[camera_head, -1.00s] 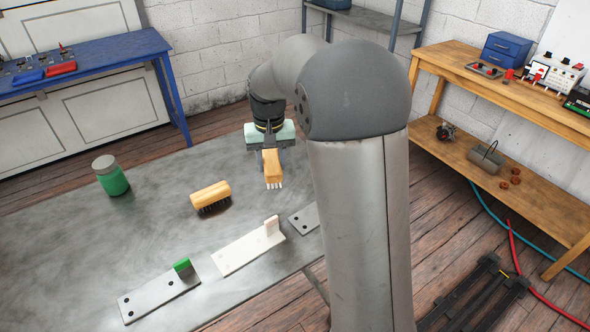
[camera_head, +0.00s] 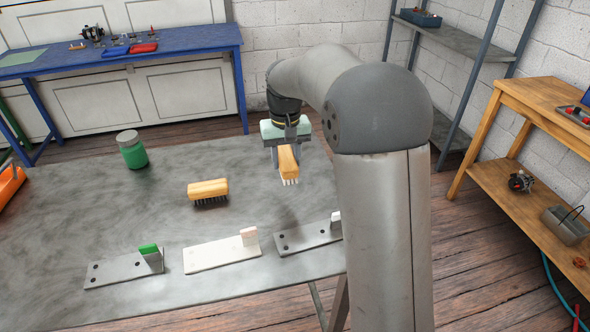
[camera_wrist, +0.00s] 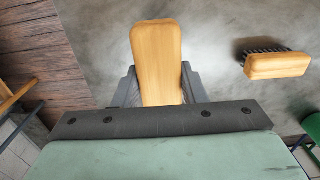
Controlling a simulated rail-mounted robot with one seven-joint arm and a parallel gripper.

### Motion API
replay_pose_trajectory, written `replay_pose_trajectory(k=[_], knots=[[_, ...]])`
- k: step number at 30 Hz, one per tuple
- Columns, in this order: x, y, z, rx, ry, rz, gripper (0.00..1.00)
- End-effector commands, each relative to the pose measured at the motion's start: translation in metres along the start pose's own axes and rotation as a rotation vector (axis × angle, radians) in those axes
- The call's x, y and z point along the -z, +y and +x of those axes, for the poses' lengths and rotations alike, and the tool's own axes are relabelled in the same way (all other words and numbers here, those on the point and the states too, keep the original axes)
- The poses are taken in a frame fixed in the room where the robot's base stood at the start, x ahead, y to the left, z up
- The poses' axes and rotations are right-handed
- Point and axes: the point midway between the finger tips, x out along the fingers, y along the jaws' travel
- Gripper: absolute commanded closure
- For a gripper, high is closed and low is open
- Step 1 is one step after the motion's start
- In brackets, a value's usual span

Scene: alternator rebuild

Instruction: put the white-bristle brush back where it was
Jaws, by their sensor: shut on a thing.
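The white-bristle brush (camera_head: 288,161) has a yellow wooden block and pale bristles pointing down. My gripper (camera_head: 289,151) is shut on it and holds it above the grey table, near the table's far right part. In the wrist view the brush's wooden top (camera_wrist: 157,60) sits between the two fingers. A second brush (camera_head: 208,190) with black bristles stands on the table to the left; it also shows in the wrist view (camera_wrist: 277,66). Three plates with upright tabs lie along the front edge: one with a green tab (camera_head: 125,268), one pale with a pinkish tab (camera_head: 215,254), one grey with a white tab (camera_head: 302,238).
A green jar (camera_head: 133,152) stands at the back of the grey table (camera_head: 75,205). An orange object (camera_head: 10,185) is at the far left. A blue bench (camera_head: 190,43) and a wooden shelf bench (camera_head: 500,190) stand beyond. The table's middle left is clear.

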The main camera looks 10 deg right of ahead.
Motion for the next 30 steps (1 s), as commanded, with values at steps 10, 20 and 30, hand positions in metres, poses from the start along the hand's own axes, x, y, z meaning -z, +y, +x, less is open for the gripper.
replay_pose_trajectory(k=[10, 20, 30], knots=[[0.047, 0.029, 0.053, 0.000, 0.000, 0.001, 0.80], [0.056, 0.034, 0.080, 0.000, -0.002, 0.001, 0.80], [0.056, 0.034, 0.097, 0.000, 0.002, 0.001, 0.80]])
